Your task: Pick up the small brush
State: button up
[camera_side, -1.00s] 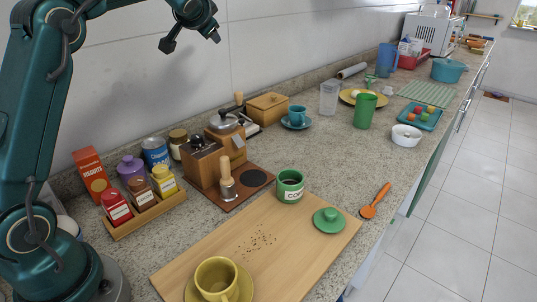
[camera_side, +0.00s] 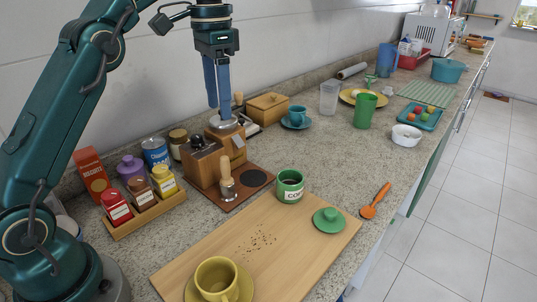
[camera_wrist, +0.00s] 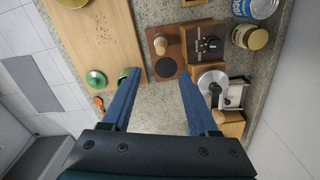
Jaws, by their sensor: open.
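A small upright piece with a pale wooden handle and a grey lower end (camera_side: 227,180) stands on the brown wooden base in the side view. It may be the small brush, but I cannot tell surely. Its round wooden top also shows in the wrist view (camera_wrist: 160,45), beside a dark disc. My gripper (camera_side: 219,110) points down, well above the counter near the grinder and metal pot. In the wrist view its two blue fingers (camera_wrist: 158,74) are apart with nothing between them.
An orange spoon (camera_side: 375,202) lies at right. A wooden grinder (camera_side: 203,164) and jar rack (camera_side: 146,210) are close by.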

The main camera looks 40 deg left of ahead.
aim_at(224, 156)
notch_tip(224, 156, down, 16)
jog(key=shift+r, duration=0.15)
dwell(0.7)
grip_shut()
